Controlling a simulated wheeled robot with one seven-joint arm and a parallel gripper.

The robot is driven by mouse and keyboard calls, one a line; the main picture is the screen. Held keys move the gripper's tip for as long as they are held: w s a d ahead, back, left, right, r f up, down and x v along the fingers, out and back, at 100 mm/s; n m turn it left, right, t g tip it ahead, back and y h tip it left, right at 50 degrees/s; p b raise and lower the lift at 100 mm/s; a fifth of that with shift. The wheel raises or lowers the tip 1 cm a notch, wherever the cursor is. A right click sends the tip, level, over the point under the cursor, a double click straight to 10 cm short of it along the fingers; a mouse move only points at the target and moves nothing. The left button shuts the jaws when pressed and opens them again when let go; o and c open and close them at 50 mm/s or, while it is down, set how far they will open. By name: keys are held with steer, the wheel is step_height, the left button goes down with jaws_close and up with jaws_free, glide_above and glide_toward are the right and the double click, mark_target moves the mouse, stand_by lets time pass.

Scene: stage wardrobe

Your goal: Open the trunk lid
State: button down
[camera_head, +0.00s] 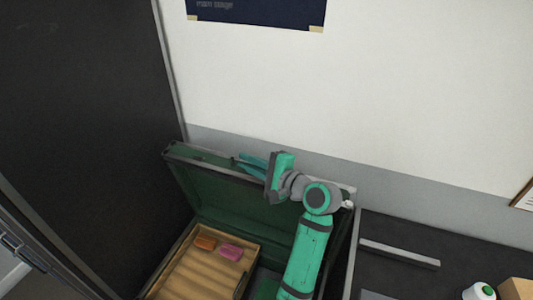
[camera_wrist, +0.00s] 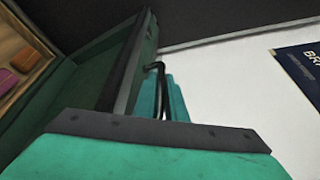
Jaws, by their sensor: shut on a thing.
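The trunk lid (camera_head: 215,193) stands raised at the back of the trunk, its green inner face showing, and it also shows in the wrist view (camera_wrist: 88,75). My gripper (camera_head: 246,162) is at the lid's upper edge. Its teal fingers (camera_wrist: 172,98) are shut on a thin black handle (camera_wrist: 156,67) on the lid's edge. The trunk below is open. A wooden tray (camera_head: 178,279) in it holds an orange block (camera_head: 205,243) and a pink block (camera_head: 230,252). My arm hides the trunk's right part.
A pale wall (camera_head: 390,90) with a dark poster (camera_head: 258,14) is behind the lid. A tall black panel (camera_head: 80,110) stands close at left. On the dark surface at right are a grey bar (camera_head: 400,254), a green-topped white container (camera_head: 478,292) and a cardboard box (camera_head: 517,289).

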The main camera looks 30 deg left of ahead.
steer(key=shift+d+f, duration=0.25)
steer(key=shift+d, duration=0.15)
steer(key=shift+w, duration=0.1)
steer(key=c, duration=2.1)
jaws_free()
steer(key=shift+a, duration=0.1)
steer(key=shift+s+a, duration=0.1)
steer(key=shift+s, duration=0.15)
steer(key=shift+r, duration=0.1)
steer(key=shift+d, duration=0.2)
steer(key=shift+s+r, duration=0.1)
steer(key=shift+s, duration=0.1)
